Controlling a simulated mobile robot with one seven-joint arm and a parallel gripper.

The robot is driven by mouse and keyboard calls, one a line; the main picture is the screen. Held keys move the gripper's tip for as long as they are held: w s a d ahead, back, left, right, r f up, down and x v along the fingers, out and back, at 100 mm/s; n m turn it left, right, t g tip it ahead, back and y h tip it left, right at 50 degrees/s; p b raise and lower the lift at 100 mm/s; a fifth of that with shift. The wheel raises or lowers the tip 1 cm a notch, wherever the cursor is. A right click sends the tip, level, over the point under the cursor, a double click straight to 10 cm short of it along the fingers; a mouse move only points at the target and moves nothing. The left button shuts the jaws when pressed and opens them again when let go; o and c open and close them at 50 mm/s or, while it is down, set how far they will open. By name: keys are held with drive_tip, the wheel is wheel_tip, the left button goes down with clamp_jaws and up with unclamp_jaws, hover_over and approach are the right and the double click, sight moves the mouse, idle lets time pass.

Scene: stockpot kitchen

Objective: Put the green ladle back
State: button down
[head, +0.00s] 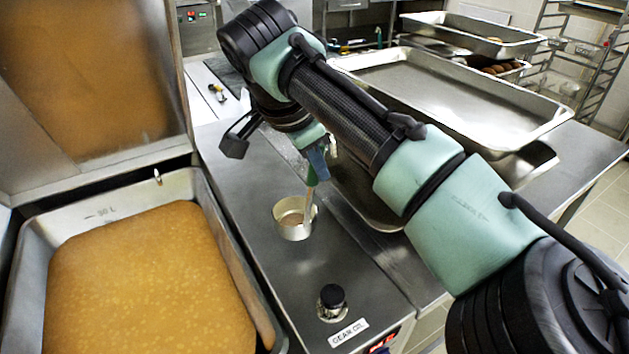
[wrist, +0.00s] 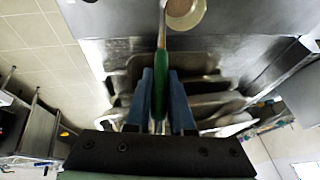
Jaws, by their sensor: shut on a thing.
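The green ladle's handle (wrist: 160,88) is between the two blue fingers of my gripper (wrist: 161,90) in the wrist view, and the fingers are shut on it. In the head view my gripper (head: 317,165) points down over the counter, with a bit of green handle (head: 312,178) below it. The ladle's pale metal shaft (head: 309,202) runs down to a small round metal cup (head: 293,219) with brownish contents. The cup also shows at the top of the wrist view (wrist: 186,12). I cannot tell whether the cup is the ladle's bowl or a separate pot standing on the counter.
A large vat (head: 206,186) of orange-brown liquid lies at the left, its lid (head: 88,70) raised behind. A black knob (head: 332,297) and a label (head: 348,333) are at the counter's front. Large metal trays (head: 455,85) fill the right table.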

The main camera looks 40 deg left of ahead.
sight(317, 180)
drive_tip(key=shift+w+f, duration=0.1)
drive_tip(key=shift+f, duration=1.75)
drive_tip(key=c, duration=0.8)
unclamp_jaws()
